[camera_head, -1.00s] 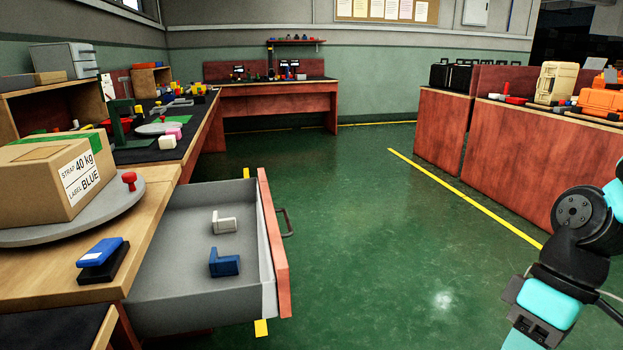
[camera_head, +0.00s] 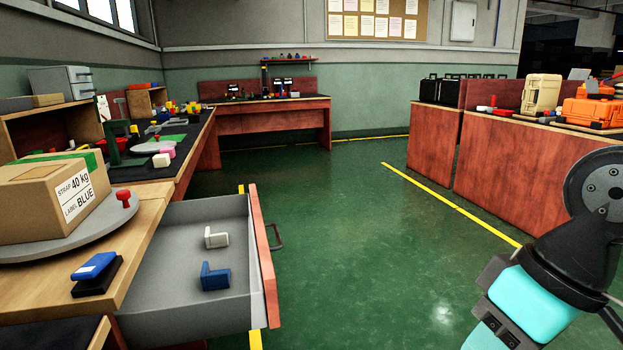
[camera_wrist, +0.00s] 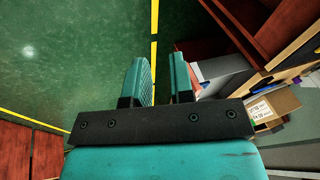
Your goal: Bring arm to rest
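My arm shows at the lower right of the head view as black and teal links; its fingertips are outside that view. In the wrist view my gripper (camera_wrist: 163,82) has its two teal fingers apart, with nothing between them but green floor and a yellow line behind. It is clear of the furniture. The open drawer (camera_head: 190,310) at the left holds a white L-shaped piece (camera_head: 216,238) and a blue L-shaped piece (camera_head: 215,277). My gripper touches neither.
A cardboard box (camera_head: 45,205) sits on a grey round turntable (camera_head: 105,222) on the left bench. A blue-and-black block (camera_head: 97,272) lies near the bench edge. Red cabinets (camera_head: 510,180) stand at the right. Green floor (camera_head: 350,255) between is open.

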